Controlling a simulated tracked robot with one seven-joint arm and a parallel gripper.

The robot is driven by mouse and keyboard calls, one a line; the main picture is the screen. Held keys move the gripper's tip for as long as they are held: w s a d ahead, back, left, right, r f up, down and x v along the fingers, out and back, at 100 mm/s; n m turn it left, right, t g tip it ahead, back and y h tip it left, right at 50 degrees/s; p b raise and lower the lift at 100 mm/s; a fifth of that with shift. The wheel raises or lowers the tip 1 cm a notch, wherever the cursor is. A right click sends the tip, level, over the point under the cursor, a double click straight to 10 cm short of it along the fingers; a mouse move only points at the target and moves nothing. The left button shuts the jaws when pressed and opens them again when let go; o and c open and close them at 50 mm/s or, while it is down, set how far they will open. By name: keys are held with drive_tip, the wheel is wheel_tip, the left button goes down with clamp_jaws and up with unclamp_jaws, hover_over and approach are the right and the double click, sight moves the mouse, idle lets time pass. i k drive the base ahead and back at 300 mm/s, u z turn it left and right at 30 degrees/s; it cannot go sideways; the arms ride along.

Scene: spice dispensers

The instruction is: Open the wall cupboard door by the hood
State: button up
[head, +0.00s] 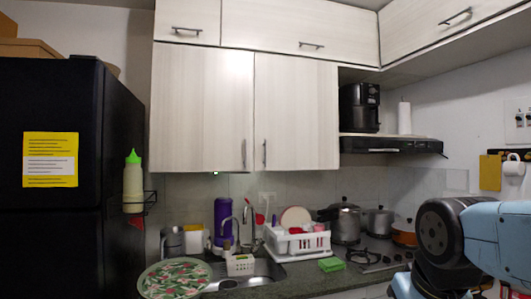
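The wall cupboard has two tall pale wood-grain doors side by side, both closed. The right door (296,105) is the one nearer the black hood (392,146). Its vertical metal handle (264,153) is at the lower left, near the seam between the doors. The left door (200,105) has its own vertical handle (243,153) at the lower right, close to the other handle. My blue and black arm shows at the lower right, well apart from the cupboard. My gripper is not in view.
Below are a sink (262,273), a white dish rack (297,243) and pots (345,223) by the stove. A black fridge (60,180) stands at left. A black appliance (359,108) sits above the hood. The space before the doors looks clear.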

sight(296, 124)
drive_tip(key=z, duration=0.05)
drive_tip(key=i, duration=0.95)
drive_tip(key=u, duration=0.05)
